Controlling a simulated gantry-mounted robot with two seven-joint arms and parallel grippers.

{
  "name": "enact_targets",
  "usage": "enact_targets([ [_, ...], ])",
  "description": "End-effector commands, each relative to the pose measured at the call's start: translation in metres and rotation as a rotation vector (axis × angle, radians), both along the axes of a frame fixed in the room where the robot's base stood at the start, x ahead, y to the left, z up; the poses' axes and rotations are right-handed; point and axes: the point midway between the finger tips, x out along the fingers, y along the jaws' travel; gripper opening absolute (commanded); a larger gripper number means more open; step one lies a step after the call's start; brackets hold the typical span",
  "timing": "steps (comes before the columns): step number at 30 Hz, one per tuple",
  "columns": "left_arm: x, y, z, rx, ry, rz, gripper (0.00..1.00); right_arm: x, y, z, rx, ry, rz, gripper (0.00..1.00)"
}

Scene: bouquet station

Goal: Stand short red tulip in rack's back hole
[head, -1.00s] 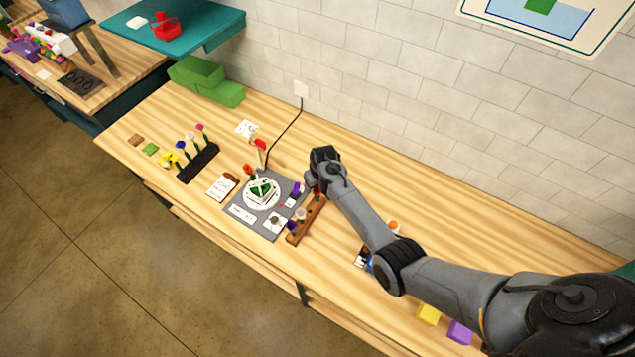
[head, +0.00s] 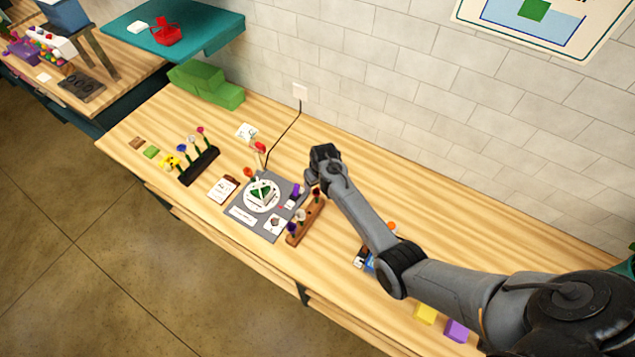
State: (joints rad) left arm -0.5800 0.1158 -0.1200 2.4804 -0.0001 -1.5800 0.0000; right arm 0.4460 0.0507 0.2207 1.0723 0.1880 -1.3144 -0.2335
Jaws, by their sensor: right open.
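The brown wooden rack (head: 300,228) stands at the right edge of the grey mat. A small dark red flower head (head: 316,192) shows at its back end, apparently upright; I take it for the short red tulip, but cannot tell how deep its stem sits. A whitish flower (head: 301,215) and a dark purple one (head: 291,228) stand nearer the rack's front. My right gripper (head: 310,183) is open, just above and behind the rack's back end, close to the red head. Its fingers are small and dark. My left gripper is out of view.
The grey mat (head: 242,214) holds a white round plate (head: 262,195). A black rack (head: 200,166) with several flowers stands left.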

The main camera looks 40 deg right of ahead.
Motion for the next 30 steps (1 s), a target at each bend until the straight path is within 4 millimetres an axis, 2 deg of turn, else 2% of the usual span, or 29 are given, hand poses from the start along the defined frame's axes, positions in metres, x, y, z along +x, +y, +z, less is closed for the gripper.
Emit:
enact_targets([
  [8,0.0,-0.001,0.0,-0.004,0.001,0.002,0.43,0.0,0.0,0.001,0.0,0.001,0.0,0.69],
  [14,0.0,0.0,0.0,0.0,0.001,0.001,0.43,0.0,0.0,0.001,0.0,0.001,0.0,0.98],
  [26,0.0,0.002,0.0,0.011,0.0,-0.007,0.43,-0.001,0.0,0.001,-0.001,0.0,0.001,0.99],
  [30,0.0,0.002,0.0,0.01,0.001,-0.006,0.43,-0.01,0.0,0.0,-0.013,-0.002,0.007,0.99],
])
